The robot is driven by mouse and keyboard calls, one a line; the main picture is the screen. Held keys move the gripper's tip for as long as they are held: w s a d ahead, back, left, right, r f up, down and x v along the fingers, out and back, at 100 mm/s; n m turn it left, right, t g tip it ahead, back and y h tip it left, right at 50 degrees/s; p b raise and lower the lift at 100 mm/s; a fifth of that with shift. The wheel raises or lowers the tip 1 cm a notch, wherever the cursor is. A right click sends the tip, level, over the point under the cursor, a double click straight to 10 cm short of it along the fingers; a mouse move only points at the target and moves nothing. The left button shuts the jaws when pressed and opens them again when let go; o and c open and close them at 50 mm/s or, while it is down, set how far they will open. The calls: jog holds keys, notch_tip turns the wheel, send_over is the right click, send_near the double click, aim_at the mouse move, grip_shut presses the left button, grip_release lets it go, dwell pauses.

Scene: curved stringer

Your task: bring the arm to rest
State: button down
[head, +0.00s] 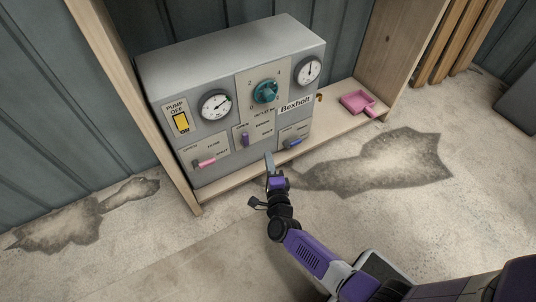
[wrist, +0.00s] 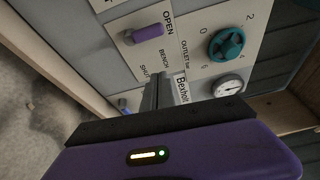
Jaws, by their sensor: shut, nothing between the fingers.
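My arm reaches up from the bottom right in the head view, and my gripper (head: 268,158) is in front of the lower part of a grey control box (head: 225,58). The fingers are shut with nothing between them; they also show in the wrist view (wrist: 158,88). The fingertips appear between the purple lever (head: 245,139) and the blue lever (head: 293,143); I cannot tell how far they are from the panel. In the wrist view the purple lever (wrist: 148,34) is above and left of the fingers.
The box stands in a wooden frame (head: 398,45) and carries a pink lever (head: 204,163), a yellow switch (head: 181,121), a teal knob (head: 265,91) and two gauges. A pink tray (head: 357,102) lies on the frame's bottom board at right. The stained floor (head: 225,245) in front is clear.

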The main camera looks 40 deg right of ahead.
dwell(0.5)
jog(key=s+a+r+n+t+y, duration=0.1)
jog(key=a+r+n+t+y, duration=0.3)
jog(key=a+r+n, duration=0.5)
jog(key=s+a+r+n+g+y, duration=0.1)
jog(key=s+a+r+n+y, duration=0.15)
jog(key=s+r+n, duration=0.6)
jog(key=s+a+r+n+g+y, duration=0.1)
jog(key=s+a+n+y, duration=0.15)
jog(key=s, duration=1.05)
jog(key=s+a+r+n+g+y, duration=0.15)
jog(key=s+a+r+n, duration=0.35)
jog(key=s, duration=0.6)
notch_tip(320, 180, up, 31)
jog(key=d+n+p, duration=0.1)
jog(key=p, duration=2.9)
jog(key=shift+w+p, duration=0.3)
jog(key=shift+p, duration=0.1)
